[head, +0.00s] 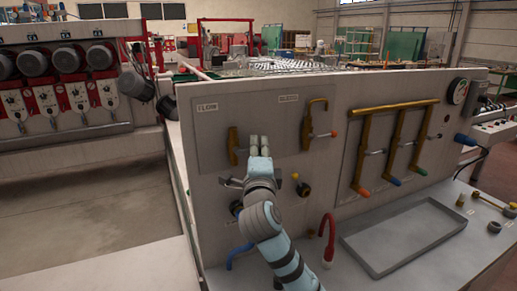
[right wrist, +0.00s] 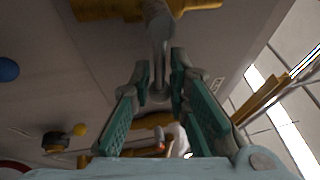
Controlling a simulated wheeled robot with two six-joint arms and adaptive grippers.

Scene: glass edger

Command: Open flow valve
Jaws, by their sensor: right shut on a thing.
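The flow valve (head: 232,146) is a brass fitting on the pale panel, below a label at upper left. My right gripper (head: 259,145) is at the panel just right of it and covers the valve's handle in the head view. In the right wrist view, a grey metal lever (right wrist: 159,40) runs down from the brass body (right wrist: 100,8) between the green-padded fingers of my right gripper (right wrist: 163,75). The fingers are shut on this lever. My left gripper is not in view.
A second brass valve (head: 308,132) with a red-tipped handle is to the right. Brass pipes (head: 396,110) with coloured handles stand further right. A red hose (head: 328,240) and a grey tray (head: 403,238) are below. A yellow knob (head: 295,176) sits close to my right wrist.

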